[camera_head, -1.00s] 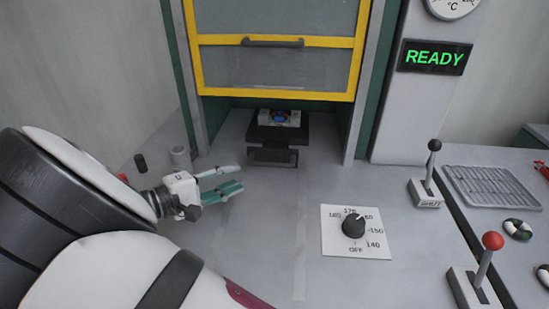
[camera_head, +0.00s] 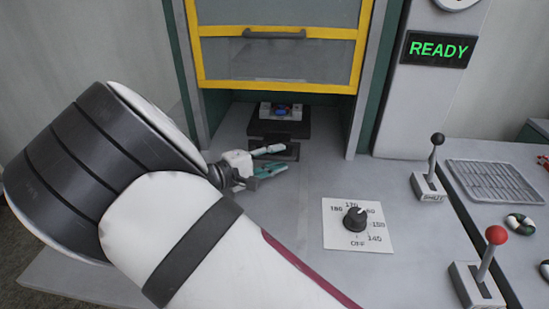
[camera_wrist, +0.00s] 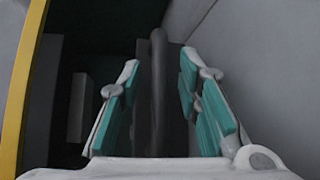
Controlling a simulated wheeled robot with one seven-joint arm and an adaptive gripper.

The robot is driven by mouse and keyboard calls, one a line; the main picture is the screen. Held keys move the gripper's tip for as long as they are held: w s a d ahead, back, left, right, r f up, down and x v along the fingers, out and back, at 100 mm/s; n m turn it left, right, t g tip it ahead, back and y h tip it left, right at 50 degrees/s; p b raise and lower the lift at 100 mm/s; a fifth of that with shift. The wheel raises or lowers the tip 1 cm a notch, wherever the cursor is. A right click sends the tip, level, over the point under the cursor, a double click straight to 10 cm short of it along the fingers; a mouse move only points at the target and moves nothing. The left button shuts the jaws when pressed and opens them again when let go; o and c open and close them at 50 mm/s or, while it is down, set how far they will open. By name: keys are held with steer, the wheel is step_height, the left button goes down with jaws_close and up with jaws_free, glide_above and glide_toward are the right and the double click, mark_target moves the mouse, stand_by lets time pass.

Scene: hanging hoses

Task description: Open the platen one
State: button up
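The platen (camera_head: 278,128) is a dark block under the raised guard, with a small light fixture and a blue part on top. Its dark front handle (camera_head: 291,152) is partly hidden behind my gripper (camera_head: 277,160). In the wrist view the handle appears as a dark upright bar (camera_wrist: 158,95) between the teal-padded fingers of my gripper (camera_wrist: 160,75). The fingers are open, with a gap visible on each side of the bar. Contact cannot be made out.
A yellow-framed guard (camera_head: 280,85) hangs above the platen. A dial (camera_head: 355,220) and two levers, one black-knobbed (camera_head: 433,170) and one red-knobbed (camera_head: 485,265), stand to the right. A lit READY sign (camera_head: 437,50) is on the column.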

steer(key=shift+c, duration=0.5)
jaws_close()
steer(key=s+p, duration=0.3)
steer(key=s, duration=0.6)
steer(key=s+p, duration=0.4)
steer(key=s, duration=0.6)
steer(key=s+a+p, duration=0.1)
steer(key=s+p, duration=0.3)
steer(key=s, duration=0.6)
steer(key=shift+s, duration=0.1)
steer(key=shift+o, duration=0.5)
jaws_free()
